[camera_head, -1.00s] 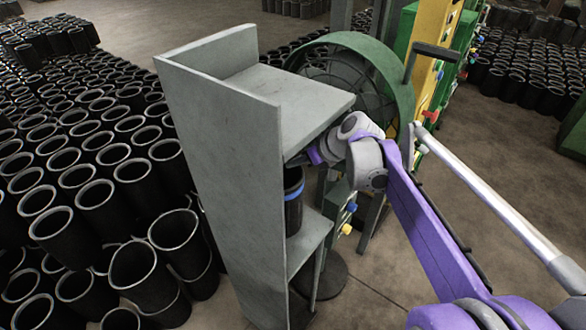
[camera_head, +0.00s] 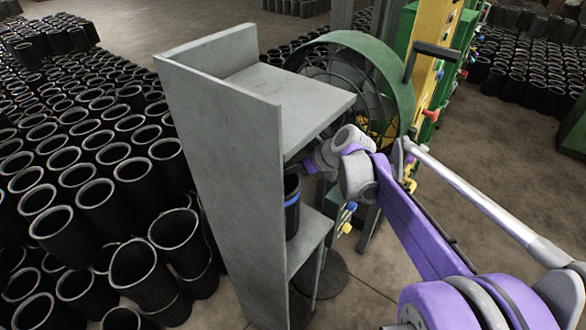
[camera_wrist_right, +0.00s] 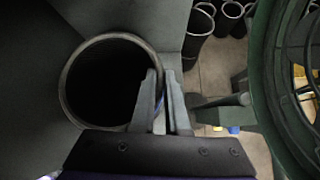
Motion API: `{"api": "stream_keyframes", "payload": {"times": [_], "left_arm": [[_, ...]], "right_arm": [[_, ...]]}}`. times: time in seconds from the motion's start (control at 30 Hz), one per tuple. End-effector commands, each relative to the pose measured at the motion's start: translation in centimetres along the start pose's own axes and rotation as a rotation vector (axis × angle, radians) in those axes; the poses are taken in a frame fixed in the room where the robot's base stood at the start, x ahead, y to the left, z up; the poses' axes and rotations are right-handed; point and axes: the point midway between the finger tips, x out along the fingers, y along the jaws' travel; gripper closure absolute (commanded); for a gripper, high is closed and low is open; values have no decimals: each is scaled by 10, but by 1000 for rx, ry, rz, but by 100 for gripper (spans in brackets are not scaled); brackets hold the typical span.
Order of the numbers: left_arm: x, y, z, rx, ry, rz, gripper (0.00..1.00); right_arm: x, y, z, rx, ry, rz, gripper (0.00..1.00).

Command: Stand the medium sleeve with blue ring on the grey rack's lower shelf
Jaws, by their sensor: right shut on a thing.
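The black sleeve with a blue ring (camera_head: 292,207) is upright inside the grey rack (camera_head: 225,170), at its lower shelf (camera_head: 314,240). Its base looks to be at or very near the shelf surface; I cannot tell if it touches. In the right wrist view I look down into the sleeve's round mouth (camera_wrist_right: 75,88). My right gripper (camera_wrist_right: 160,90) is shut on the sleeve's wall, one finger inside the rim and one outside. In the head view its fingers are mostly hidden below the upper shelf (camera_head: 290,95). My left gripper is out of view.
Many black sleeves (camera_head: 100,190) stand on the floor left of the rack. A green round guard (camera_head: 385,70) and a green and yellow machine (camera_head: 435,50) stand close behind and to the right. The rack's tall side panel blocks the left.

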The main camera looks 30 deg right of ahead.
Motion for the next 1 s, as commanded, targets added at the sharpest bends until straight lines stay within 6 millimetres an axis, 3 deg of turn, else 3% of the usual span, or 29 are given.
{"api": "stream_keyframes", "payload": {"times": [0.03,0.07,0.2,0.63,0.87,1.0], "left_arm": [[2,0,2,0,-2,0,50],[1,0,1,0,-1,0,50],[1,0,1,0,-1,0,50],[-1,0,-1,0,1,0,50],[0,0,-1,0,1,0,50],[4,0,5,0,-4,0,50]], "right_arm": [[2,0,-2,2,-1,1,100],[2,0,-1,0,0,0,82],[1,0,-1,0,0,0,57],[-8,0,1,1,0,-1,57],[-55,0,0,3,0,-4,57],[-78,-5,-28,5,1,-5,57]]}}
